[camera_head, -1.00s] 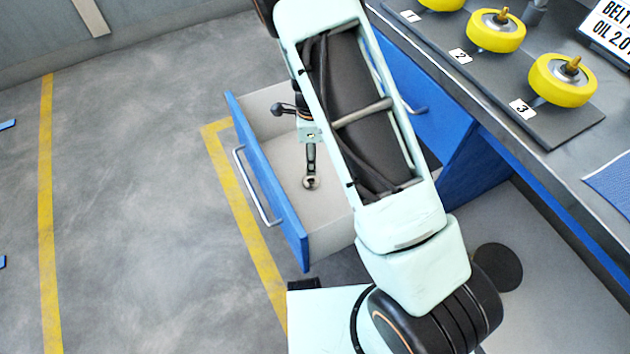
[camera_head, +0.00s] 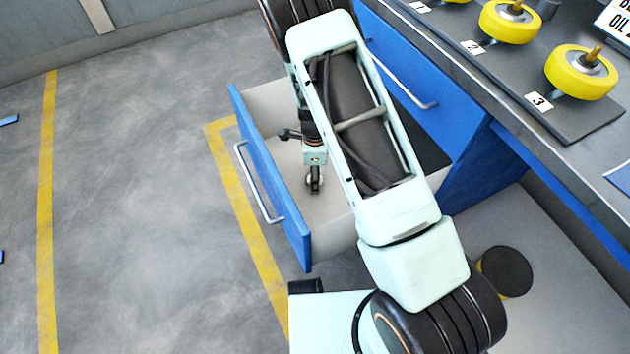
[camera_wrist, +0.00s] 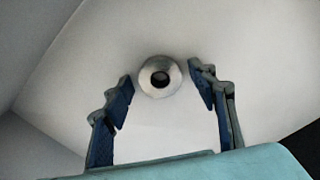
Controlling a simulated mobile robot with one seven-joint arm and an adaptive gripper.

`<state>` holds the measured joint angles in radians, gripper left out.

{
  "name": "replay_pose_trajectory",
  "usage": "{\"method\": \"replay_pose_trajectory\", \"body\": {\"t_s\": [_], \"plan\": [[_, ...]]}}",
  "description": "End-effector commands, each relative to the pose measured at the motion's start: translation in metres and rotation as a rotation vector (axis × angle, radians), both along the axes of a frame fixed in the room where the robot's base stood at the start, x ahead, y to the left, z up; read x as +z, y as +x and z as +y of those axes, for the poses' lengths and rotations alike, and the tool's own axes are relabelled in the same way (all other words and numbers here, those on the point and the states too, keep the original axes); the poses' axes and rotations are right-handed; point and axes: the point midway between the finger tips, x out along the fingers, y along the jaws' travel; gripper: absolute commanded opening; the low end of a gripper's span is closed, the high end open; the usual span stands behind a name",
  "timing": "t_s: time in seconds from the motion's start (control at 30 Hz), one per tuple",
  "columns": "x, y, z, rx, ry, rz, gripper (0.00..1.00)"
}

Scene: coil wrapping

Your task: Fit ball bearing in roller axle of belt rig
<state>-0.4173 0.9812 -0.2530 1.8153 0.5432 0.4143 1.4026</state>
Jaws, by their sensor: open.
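A ball bearing (camera_wrist: 160,77), a metal ring with a dark centre, lies on the pale floor of an open drawer (camera_head: 275,95). My gripper (camera_wrist: 160,82) is open, with its fingertips on either side of the bearing in the wrist view and visible gaps to it. How high the fingertips are above the bearing I cannot tell. In the head view my gripper (camera_head: 315,184) points down into the drawer and largely covers the bearing. Yellow rollers with metal axles stand on the bench, one at label 3 (camera_head: 581,73) and one at label 2 (camera_head: 510,21).
The blue drawer front (camera_head: 268,180) and its side walls stand close around my gripper. A closed blue drawer (camera_head: 415,75) is to the right under the metal bench. A round black-topped object (camera_head: 505,271) is at lower right.

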Motion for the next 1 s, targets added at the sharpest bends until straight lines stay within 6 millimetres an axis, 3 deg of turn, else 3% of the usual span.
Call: {"method": "replay_pose_trajectory", "body": {"t_s": [0.1,0.5,0.83,1.0], "plan": [[0.001,0.000,0.000,0.000,0.000,-0.001,0.52],[0.001,0.000,0.000,0.000,0.000,-0.001,0.08],[0.004,0.001,0.000,0.000,0.000,-0.001,0.06],[0.020,0.002,0.000,0.001,0.000,-0.004,0.06]]}}
